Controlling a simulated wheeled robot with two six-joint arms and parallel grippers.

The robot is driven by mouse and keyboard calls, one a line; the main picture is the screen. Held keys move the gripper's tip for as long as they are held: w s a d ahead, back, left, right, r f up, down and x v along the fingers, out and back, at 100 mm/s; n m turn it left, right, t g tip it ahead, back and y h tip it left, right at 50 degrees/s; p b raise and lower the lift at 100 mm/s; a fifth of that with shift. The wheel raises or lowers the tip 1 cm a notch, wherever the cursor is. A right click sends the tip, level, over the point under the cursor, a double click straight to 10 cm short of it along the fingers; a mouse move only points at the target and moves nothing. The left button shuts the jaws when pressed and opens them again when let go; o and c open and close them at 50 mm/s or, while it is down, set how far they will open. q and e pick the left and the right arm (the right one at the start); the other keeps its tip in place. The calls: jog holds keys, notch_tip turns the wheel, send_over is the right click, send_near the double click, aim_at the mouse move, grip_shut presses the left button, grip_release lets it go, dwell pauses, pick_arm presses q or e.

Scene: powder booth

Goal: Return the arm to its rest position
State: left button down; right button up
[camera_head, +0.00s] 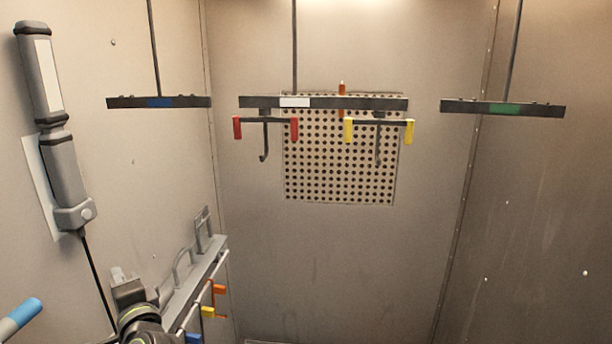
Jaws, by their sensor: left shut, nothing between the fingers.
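My left arm comes in at the bottom left. Its gripper (128,290) is small and dark in the picture, beside the grey rack on the left wall. It is shut with nothing held; the fingertips are hard to make out. My right gripper is out of view.
The grey rack (188,284) carries orange, yellow and blue pieces close to my arm. A grey wall device (62,165) has a black cable hanging down. A blue-tipped cylinder (22,318) is at the left edge. The centre is clear.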

pick_arm(q)
jog(key=s+f+n+g+h, duration=0.55)
jog(key=s+f, duration=0.85)
jog(key=f, duration=0.4)
jog(key=s+d+f+n+g+h, duration=0.25)
jog(key=s+d+f, duration=0.2)
jog(key=s, duration=0.55)
jog(key=s+d+f+n+g+h, duration=0.25)
jog(key=s+f+h, duration=0.2)
jog(key=s, duration=0.55)
notch_tip(320, 180, down, 24)
jog(key=a, duration=0.1)
jog(key=s+d+f+g, duration=0.1)
jog(key=s+f+g, duration=0.1)
jog(key=s+f, duration=1.2)
notch_tip(320, 180, down, 3)
jog(key=shift+s+f+b, duration=0.15)
jog(key=shift+s+b, duration=0.25)
jog(key=shift+b, duration=0.05)
